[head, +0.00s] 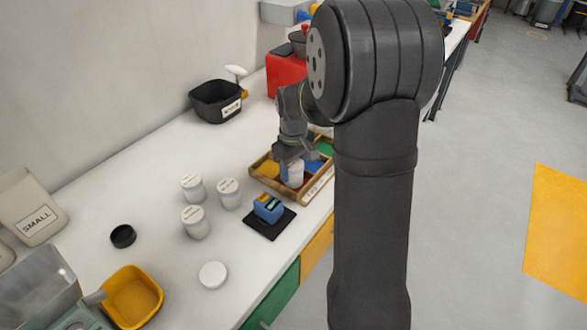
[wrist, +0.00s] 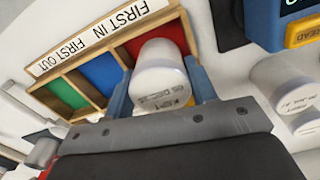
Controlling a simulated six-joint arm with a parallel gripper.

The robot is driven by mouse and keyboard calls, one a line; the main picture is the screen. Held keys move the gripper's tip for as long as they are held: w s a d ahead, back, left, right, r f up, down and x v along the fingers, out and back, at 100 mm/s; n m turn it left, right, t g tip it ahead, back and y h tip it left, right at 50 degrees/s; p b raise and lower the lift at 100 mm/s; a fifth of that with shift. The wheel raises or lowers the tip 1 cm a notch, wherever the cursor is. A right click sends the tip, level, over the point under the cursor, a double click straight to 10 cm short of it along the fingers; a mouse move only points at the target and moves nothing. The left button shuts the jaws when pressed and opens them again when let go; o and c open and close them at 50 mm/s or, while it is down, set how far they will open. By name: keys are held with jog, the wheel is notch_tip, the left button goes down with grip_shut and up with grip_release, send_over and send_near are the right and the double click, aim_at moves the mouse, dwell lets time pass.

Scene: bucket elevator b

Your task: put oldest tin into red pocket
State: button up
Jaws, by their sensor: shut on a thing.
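My gripper (head: 291,158) is shut on a white tin (wrist: 163,80), with one blue finger on each side of it. The tin's lid carries a printed "KEPT" date label that is hard to read. In the head view the held tin (head: 294,175) is over the wooden tray (head: 314,189). In the wrist view the red pocket (wrist: 150,37) lies right behind the tin, which partly hides it. I cannot tell how deep the tin sits. Three other white lidded tins stand to the left: one at the back (head: 192,187), one at the right (head: 229,193), one in front (head: 195,222).
The tray also has blue (wrist: 100,72), green (wrist: 67,92) and yellow (head: 267,168) pockets. A blue device (head: 268,207) stands on a black mat beside it. A white disc (head: 213,275), black round piece (head: 123,236), yellow bin (head: 133,299) and black bin (head: 212,101) are on the table.

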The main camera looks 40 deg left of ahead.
aim_at(294, 164)
jog(key=shift+f, duration=0.25)
jog(key=o, duration=1)
jog(key=shift+f, duration=0.15)
jog(key=shift+o, duration=0.2)
notch_tip(294, 164, up, 12)
jog(key=shift+r, duration=0.2)
jog(key=shift+f, duration=0.1)
jog(key=shift+f, duration=4.25)
jog(key=shift+f, duration=0.1)
